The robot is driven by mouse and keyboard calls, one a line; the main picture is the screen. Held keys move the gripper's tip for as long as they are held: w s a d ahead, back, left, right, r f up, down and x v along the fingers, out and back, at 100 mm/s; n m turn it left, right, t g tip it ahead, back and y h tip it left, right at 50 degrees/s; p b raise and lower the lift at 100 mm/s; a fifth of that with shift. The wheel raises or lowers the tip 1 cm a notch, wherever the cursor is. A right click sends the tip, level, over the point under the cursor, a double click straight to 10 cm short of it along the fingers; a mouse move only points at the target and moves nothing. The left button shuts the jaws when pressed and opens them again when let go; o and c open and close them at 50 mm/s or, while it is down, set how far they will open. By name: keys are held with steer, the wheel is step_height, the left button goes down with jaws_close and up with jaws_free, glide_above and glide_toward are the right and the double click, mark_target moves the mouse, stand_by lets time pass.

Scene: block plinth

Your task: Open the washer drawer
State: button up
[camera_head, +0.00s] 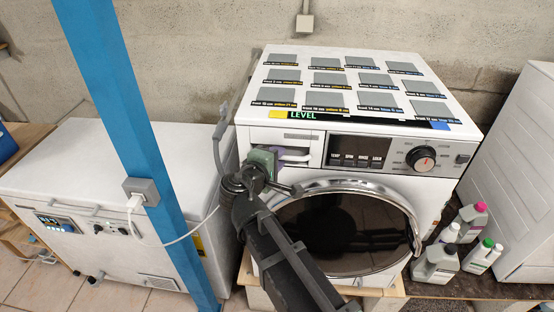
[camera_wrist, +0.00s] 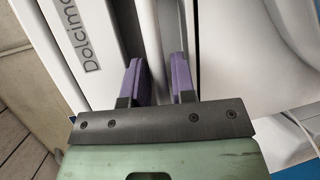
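The white washer (camera_head: 350,175) stands at centre right, with a round dark door. Its drawer (camera_head: 305,138) is at the upper left of the front, with a white bar handle (camera_head: 296,155); it looks flush with the front. My gripper (camera_head: 276,155) is at the left end of this handle and hides part of the drawer. In the wrist view, my gripper's two purple fingers (camera_wrist: 156,78) stand apart. The white handle (camera_wrist: 151,45) runs between them, and I cannot tell whether either finger touches it. The drawer front (camera_wrist: 85,40) bears dark lettering.
A white chest freezer (camera_head: 110,170) stands at left, behind a blue post (camera_head: 130,130) with a socket and cable. Several bottles (camera_head: 462,240) stand right of the washer, before another white appliance (camera_head: 520,170). Grey squares with labels cover the washer top.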

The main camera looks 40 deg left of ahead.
steer(key=shift+w, duration=0.1)
jaws_close()
